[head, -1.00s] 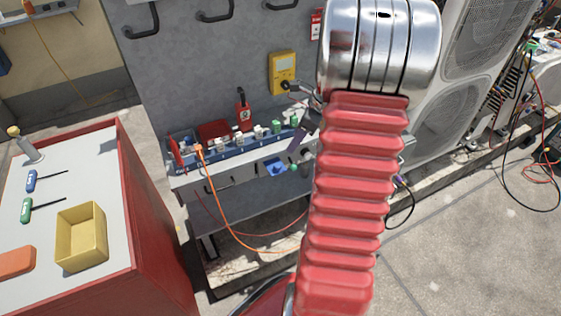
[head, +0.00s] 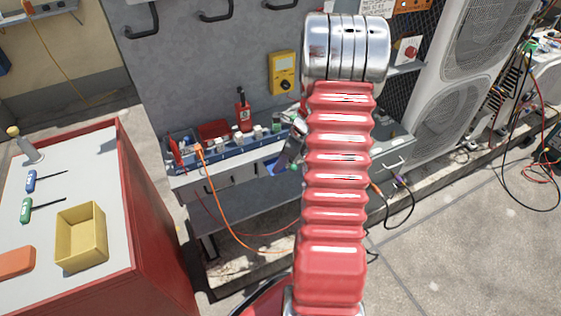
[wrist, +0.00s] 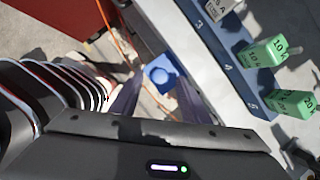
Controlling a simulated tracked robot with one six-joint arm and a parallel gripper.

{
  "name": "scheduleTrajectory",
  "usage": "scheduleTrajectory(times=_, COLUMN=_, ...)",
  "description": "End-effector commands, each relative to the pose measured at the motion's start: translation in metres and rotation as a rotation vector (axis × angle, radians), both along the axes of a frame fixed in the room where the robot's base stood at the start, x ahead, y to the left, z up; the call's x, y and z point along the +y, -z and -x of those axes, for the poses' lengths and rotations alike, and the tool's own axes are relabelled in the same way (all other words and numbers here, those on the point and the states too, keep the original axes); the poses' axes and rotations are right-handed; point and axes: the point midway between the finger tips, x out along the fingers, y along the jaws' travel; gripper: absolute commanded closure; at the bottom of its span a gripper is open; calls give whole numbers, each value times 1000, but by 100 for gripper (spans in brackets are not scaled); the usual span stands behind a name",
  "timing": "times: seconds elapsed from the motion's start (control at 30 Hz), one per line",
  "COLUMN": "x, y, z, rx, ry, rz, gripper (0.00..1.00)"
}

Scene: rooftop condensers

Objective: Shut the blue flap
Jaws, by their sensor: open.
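The blue flap (head: 276,169) sits low on the front of the grey shelf unit, below the row of numbered blocks. It appears to stick out from the front face; its exact angle is hard to tell. My gripper (head: 290,155) is in front of its right part in the head view and hides some of it. In the wrist view the blue flap (wrist: 162,72) lies between and just beyond my two dark fingers (wrist: 158,95). The fingers are apart with nothing held between them. I cannot tell whether they touch the flap.
Green blocks (wrist: 263,51) stand on the blue numbered strip (wrist: 228,65) beside my gripper. An orange cable (head: 213,200) hangs from the strip's left end. A yellow meter (head: 284,72) is on the wall. A red cabinet with a yellow bin (head: 81,238) stands at the left.

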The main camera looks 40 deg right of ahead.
Motion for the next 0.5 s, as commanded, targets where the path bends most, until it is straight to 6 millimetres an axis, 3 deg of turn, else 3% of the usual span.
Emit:
scheduleTrajectory(times=0.4, x=2, y=9, z=-3, rx=0, ry=0, rz=1, gripper=58)
scheduleTrajectory(times=0.5, x=2, y=9, z=-3, rx=0, ry=0, rz=1, gripper=64)
